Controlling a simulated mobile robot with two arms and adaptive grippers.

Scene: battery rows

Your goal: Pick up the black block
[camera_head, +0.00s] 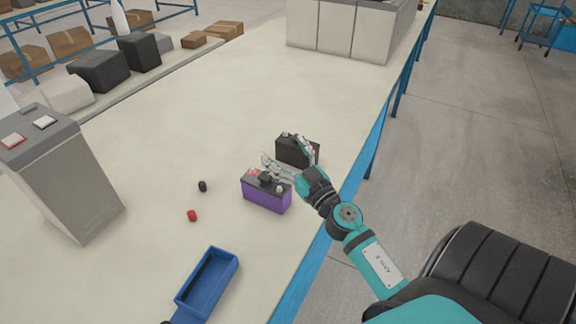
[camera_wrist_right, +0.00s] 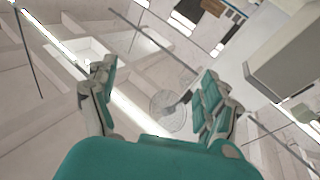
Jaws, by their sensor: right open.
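A black block (camera_head: 293,152) shaped like a battery stands on the pale table near its right edge. A purple battery (camera_head: 266,198) with a dark top stands just in front of it. My right gripper (camera_head: 284,157) is open, with its fingers spread in front of and over the black block in the head view. They hide part of it, and I cannot tell whether they touch it. In the right wrist view, my right gripper's fingers (camera_wrist_right: 153,98) are apart with nothing held between them; the black block does not show there.
A small black cap (camera_head: 202,186) and a red cap (camera_head: 192,215) lie on the table (camera_head: 190,120). A blue tray (camera_head: 228,276) lies nearer. A grey box with buttons (camera_head: 70,185) stands left, and a large grey cabinet (camera_head: 345,30) at the back. The table's middle is clear.

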